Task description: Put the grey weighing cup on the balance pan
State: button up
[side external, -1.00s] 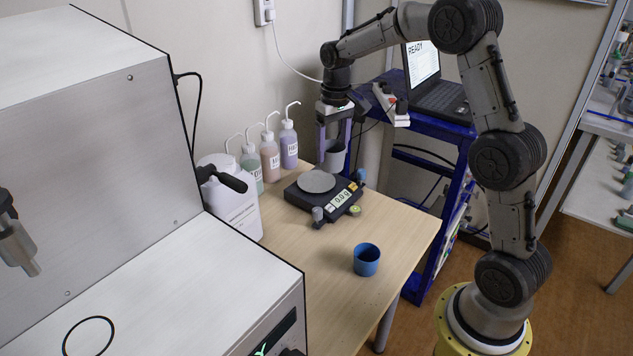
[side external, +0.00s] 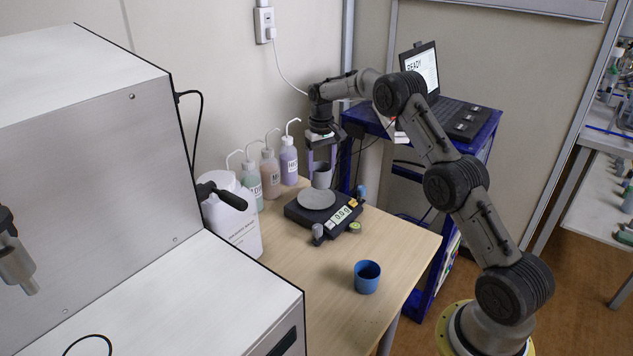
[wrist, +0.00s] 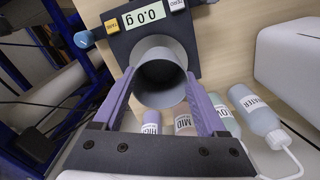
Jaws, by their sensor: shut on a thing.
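The grey weighing cup (side external: 322,174) is held upright between the purple fingers of my gripper (side external: 321,165). In the side view it hangs just behind and above the round grey balance pan (side external: 316,200), and I cannot tell whether it touches the pan. The balance (side external: 336,220) is a dark box with a display reading 0.0 g. In the wrist view my gripper (wrist: 160,95) is shut on the cup (wrist: 160,80), whose open mouth faces the camera. The cup covers most of the pan there, and the display (wrist: 145,16) reads 0.0 g.
A blue cup (side external: 367,277) stands on the wooden table (side external: 345,315) in front of the balance. Several wash bottles (side external: 270,173) and a white jug (side external: 238,220) stand left of the balance. A blue cart (side external: 470,140) carries a laptop.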

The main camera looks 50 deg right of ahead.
aim_at(316, 181)
jog(key=shift+w+d+f, duration=0.25)
jog(key=shift+w+f, duration=0.3)
jog(key=shift+f, duration=0.2)
jog(key=shift+w+d+f, duration=0.2)
jog(key=shift+w+f, duration=0.35)
jog(key=shift+f, duration=0.15)
jog(key=shift+w+f, duration=0.1)
jog(key=shift+f, duration=1.5)
jog(key=shift+f, duration=0.1)
jog(key=o, duration=1.1)
